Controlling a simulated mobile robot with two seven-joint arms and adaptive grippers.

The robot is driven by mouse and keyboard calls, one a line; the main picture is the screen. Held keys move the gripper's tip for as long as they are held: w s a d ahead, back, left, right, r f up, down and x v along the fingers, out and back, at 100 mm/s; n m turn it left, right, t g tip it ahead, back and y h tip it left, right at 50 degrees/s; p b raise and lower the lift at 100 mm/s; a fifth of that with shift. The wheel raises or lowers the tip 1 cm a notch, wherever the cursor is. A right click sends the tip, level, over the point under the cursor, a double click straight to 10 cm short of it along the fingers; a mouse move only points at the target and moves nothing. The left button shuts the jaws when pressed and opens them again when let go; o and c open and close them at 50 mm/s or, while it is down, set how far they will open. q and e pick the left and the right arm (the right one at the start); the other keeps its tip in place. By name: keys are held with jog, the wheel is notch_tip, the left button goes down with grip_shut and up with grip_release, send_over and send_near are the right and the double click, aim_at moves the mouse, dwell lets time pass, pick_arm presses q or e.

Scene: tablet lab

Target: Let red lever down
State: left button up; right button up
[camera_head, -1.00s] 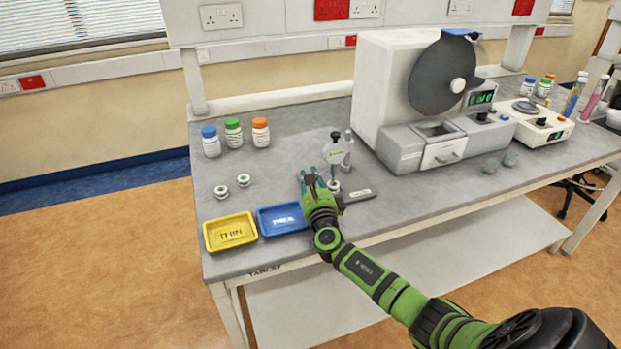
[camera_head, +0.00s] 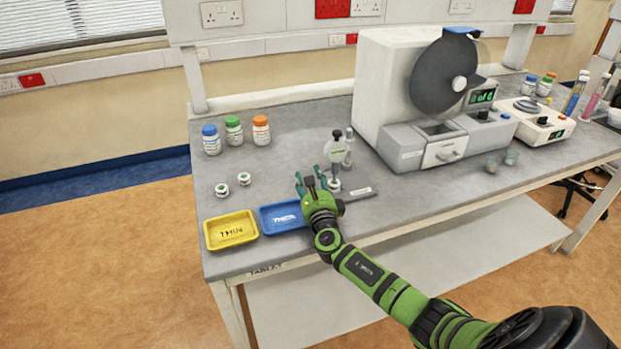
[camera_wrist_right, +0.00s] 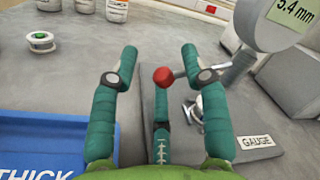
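The red lever knob (camera_wrist_right: 163,76) is a small red ball on a short grey arm of the thickness gauge (camera_wrist_right: 240,45), whose display reads 5.4 mm. In the head view the gauge (camera_head: 336,153) stands upright on the bench, and its lever is too small to make out there. My right gripper (camera_wrist_right: 157,65) is open, with green fingers on either side of the knob and a gap to each. In the head view my right gripper (camera_head: 311,178) is just left of and in front of the gauge. My left gripper is not in view.
The blue tray (camera_head: 284,217) and yellow tray (camera_head: 231,230) lie left of my right gripper. A plate labelled GAUGE (camera_wrist_right: 256,142) lies at right. Capped bottles (camera_head: 234,133) stand at the back left. A large white machine (camera_head: 382,75) stands behind and to the right.

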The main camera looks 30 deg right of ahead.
jog(key=shift+d+r, duration=0.1)
jog(key=shift+s, duration=0.2)
jog(key=v, duration=1.1)
jog(key=shift+s+a, duration=0.25)
jog(key=shift+s, duration=0.1)
